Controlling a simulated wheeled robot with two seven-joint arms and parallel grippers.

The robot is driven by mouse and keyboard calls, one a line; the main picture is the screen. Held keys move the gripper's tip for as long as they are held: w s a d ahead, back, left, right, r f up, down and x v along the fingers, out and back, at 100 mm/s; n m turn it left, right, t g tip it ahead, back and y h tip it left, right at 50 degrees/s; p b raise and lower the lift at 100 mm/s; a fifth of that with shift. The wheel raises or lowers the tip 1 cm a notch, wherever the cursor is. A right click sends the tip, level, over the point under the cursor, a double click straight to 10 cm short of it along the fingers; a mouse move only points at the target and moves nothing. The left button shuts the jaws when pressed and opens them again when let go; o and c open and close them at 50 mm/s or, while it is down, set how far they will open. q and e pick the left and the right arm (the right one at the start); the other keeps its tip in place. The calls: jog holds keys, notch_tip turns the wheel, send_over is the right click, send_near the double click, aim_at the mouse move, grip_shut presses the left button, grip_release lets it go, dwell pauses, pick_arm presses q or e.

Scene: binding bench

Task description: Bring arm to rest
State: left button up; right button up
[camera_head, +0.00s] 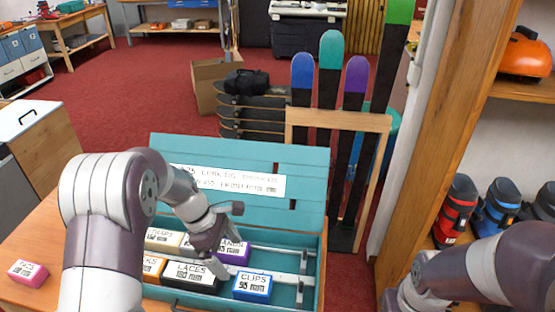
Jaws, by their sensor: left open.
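My left arm comes in from the left and bends over a teal box with its lid up. My left gripper (213,252) is open and points down over the labelled blocks in the box, near the black block marked LACES (188,275). I cannot tell whether its fingers touch any block. My right arm shows at the lower right; its gripper is out of the picture.
The teal box (322,262) stands on a wooden bench (22,232). It holds a blue CLIPS block (252,287), a purple block (236,252) and others. A pink block (28,273) lies on the bench at left. Skis (328,70) stand in a wooden rack (335,118) behind.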

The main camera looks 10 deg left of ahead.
pick_arm(q)
jog(key=s+a+m+y, duration=0.1)
jog(key=s+m, duration=0.1)
jog(key=m, duration=0.1)
jog(key=s+m+y, duration=0.1)
jog(key=s+m, duration=0.1)
jog(key=m, duration=0.2)
jog(key=s+a+f+m+y, duration=0.1)
jog(key=s+m, duration=0.2)
jog(key=m, duration=0.1)
jog(key=shift+a, duration=0.3)
jog(key=s+d+r+m+t+y, duration=0.1)
jog(key=s+d+r+m, duration=0.1)
jog(key=s+m, duration=0.4)
jog(key=shift+s+d+r+m+t, duration=0.15)
jog(key=shift+s+r+m+t, duration=0.25)
jog(key=shift+r, duration=0.35)
